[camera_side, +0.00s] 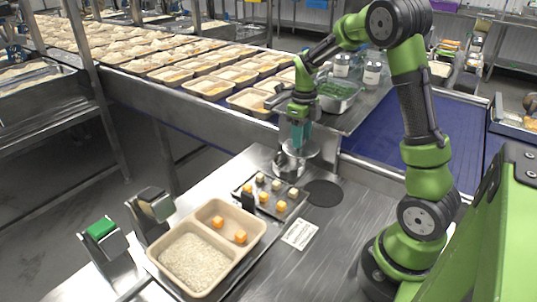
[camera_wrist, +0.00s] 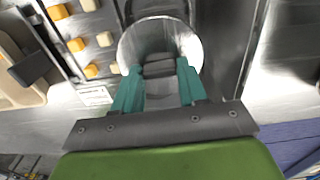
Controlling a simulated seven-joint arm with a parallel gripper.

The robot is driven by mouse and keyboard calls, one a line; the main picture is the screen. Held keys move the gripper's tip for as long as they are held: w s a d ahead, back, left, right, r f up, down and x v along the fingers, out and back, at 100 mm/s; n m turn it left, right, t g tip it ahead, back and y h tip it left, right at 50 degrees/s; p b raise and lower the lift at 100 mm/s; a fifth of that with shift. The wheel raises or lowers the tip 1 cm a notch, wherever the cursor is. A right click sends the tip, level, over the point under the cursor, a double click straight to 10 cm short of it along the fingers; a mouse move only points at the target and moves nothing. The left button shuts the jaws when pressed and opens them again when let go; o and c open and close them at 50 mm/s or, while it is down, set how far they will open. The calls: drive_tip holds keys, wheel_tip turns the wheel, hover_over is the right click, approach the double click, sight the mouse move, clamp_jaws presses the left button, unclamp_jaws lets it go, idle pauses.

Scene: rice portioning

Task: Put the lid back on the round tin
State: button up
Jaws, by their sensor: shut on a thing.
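My gripper (camera_side: 299,143) points down with its teal fingers shut on the lid's handle (camera_wrist: 160,68). The lid (camera_wrist: 188,42) is a shiny round metal disc; in the side view (camera_side: 312,150) it is at the fingertips. The round tin (camera_side: 289,168) is a metal cylinder directly below the lid, standing on the steel table behind the cube tray. I cannot tell whether the lid touches the tin's rim. In the wrist view the lid hides most of what is under it.
A metal tray (camera_side: 238,187) of orange and pale cubes is just in front of the tin. A black round spot (camera_side: 323,193) lies to its right. A two-part food tray (camera_side: 212,284) holds rice and orange cubes. A white label (camera_side: 300,234) lies on the table. A conveyor edge is behind.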

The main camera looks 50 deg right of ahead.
sight(290, 141)
drive_tip(key=w, duration=0.3)
drive_tip(key=shift+w+d+r, duration=0.15)
drive_tip(key=shift+d+r, duration=0.05)
drive_tip(key=shift+r, duration=0.1)
drive_tip(key=shift+w+r, duration=0.25)
drive_tip(key=shift+w, duration=0.05)
drive_tip(key=shift+f, duration=3.1)
drive_tip(key=shift+f, duration=0.15)
drive_tip(key=o, duration=1.6)
drive_tip(key=shift+r, duration=3.5)
